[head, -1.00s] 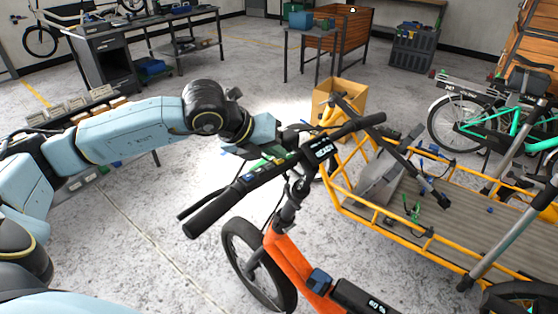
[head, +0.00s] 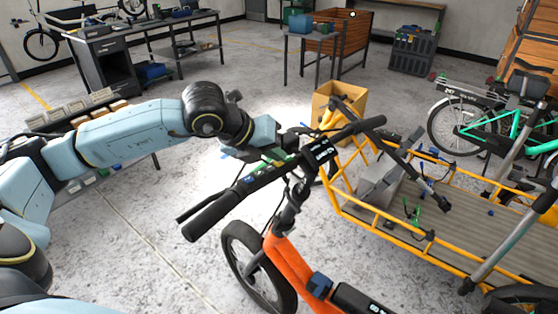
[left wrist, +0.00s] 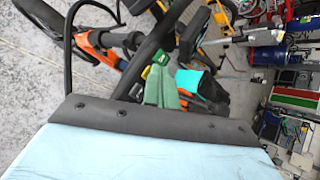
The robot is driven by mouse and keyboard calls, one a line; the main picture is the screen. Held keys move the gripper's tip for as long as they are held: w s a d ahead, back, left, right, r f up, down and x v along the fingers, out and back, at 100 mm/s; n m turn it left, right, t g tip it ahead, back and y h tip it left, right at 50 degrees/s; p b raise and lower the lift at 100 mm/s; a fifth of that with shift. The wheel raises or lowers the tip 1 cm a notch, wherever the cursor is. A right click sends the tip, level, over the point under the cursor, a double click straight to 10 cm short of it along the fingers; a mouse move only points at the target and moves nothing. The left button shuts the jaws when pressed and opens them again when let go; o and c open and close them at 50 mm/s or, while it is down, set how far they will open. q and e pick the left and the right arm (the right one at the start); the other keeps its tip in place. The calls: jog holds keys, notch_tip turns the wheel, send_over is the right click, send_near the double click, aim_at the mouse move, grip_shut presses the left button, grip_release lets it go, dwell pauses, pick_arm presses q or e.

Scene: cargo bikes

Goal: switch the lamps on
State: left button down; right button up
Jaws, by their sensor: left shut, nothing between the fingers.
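An orange cargo bike (head: 283,252) stands in front of me. Its black handlebar (head: 215,215) carries a small lit display (head: 319,152) and green and blue controls along its bar. My left gripper (head: 283,154) is shut and empty, close to the handlebar just left of the display; its fingertips are partly hidden, and I cannot tell whether they touch. In the left wrist view, green finger-like parts (left wrist: 162,88) show beside the dark bar and orange frame. No lamp is clearly visible; a bright patch lies on the floor beyond the handlebar. My right gripper is out of view.
A yellow-railed cargo bed (head: 385,230) lies to the right with a grey box and small items. A cardboard box (head: 345,97) is behind the handlebar. A green bike (head: 490,132) stands at right. Workbenches (head: 135,28) line the back.

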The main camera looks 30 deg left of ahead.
aim_at(276, 163)
pick_arm(q)
jog(key=shift+r, duration=0.5)
notch_tip(276, 163, up, 6)
jog(key=p, duration=0.3)
jog(key=shift+w+p, duration=0.15)
jog(key=shift+p, duration=0.15)
